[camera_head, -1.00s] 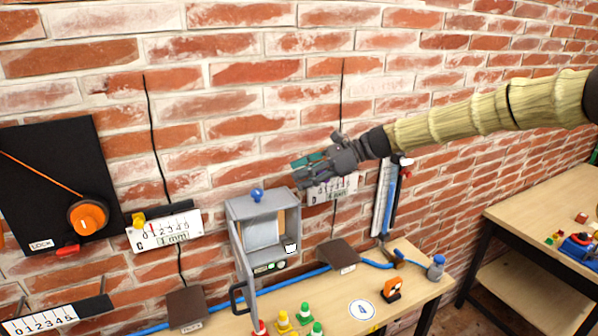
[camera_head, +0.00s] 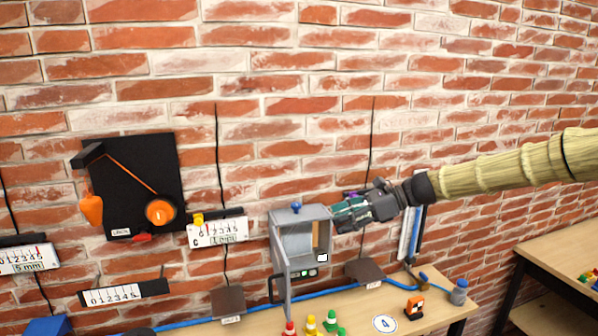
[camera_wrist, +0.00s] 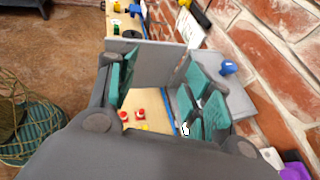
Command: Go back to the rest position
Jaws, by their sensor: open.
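My gripper (camera_head: 348,212) is at the end of my sleeved arm, in front of the brick wall and just right of a grey open-fronted box (camera_head: 281,262) with a blue knob on top. In the wrist view my gripper (camera_wrist: 165,100) is open, its green pads apart with nothing between them. The grey box shows beyond the pads there, with its blue knob (camera_wrist: 228,67) to the right. A small white object (camera_head: 322,257) is at the box's right side. I cannot tell from the head view whether the gripper touches the box.
A wooden bench (camera_head: 455,306) below holds red, yellow and green pegs, an orange item (camera_head: 414,307) and a blue-capped bottle (camera_head: 459,291). A black panel (camera_head: 137,180) with an orange dial and several scales hang on the wall. A second table (camera_head: 560,262) stands at right.

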